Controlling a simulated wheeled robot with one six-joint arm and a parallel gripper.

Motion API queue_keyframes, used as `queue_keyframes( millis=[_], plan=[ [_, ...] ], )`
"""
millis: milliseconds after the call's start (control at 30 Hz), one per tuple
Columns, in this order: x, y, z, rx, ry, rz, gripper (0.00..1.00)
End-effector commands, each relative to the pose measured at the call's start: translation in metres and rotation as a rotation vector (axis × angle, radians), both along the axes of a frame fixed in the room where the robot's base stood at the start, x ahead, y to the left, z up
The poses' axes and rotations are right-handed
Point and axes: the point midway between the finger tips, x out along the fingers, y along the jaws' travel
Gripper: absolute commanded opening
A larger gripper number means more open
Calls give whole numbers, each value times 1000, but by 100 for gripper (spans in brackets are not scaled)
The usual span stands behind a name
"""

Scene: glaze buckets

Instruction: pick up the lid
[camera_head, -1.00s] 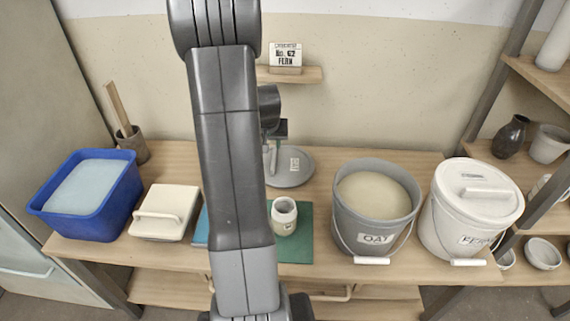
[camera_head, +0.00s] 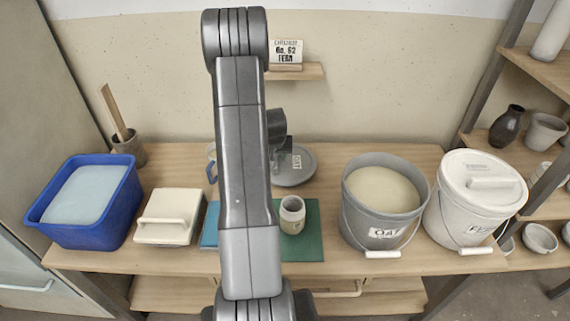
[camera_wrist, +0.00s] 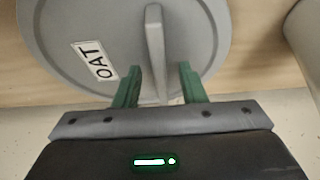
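The grey round lid (camera_head: 296,179) lies flat on the table at the back, partly hidden behind my arm in the head view. In the wrist view the lid (camera_wrist: 65,45) carries a white OAT label, and its raised bar handle (camera_wrist: 155,45) points toward my gripper. My gripper (camera_wrist: 158,84) is open, its two green fingers on either side of the handle's near end with gaps showing. In the head view my gripper (camera_head: 284,150) is small and dark over the lid. The open grey OAT bucket (camera_head: 383,200) stands to the right, filled with cream glaze.
A white bucket (camera_head: 455,215) with its own lid on stands at the right. A small jar (camera_head: 292,215) sits on a green mat (camera_head: 310,245) in front of the grey lid. A cream handled box (camera_head: 168,217) and a blue tub (camera_head: 70,228) are at the left.

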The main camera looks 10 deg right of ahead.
Motion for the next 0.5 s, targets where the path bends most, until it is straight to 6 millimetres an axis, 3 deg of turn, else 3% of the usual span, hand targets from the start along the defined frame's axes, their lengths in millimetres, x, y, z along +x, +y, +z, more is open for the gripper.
queue_keyframes(
  millis=[267,433,500],
  plan=[
    [1,0,-2,0,-1,0,37],
    [1,0,-2,0,-1,0,4],
    [1,0,-2,0,-1,0,0]
  ],
)
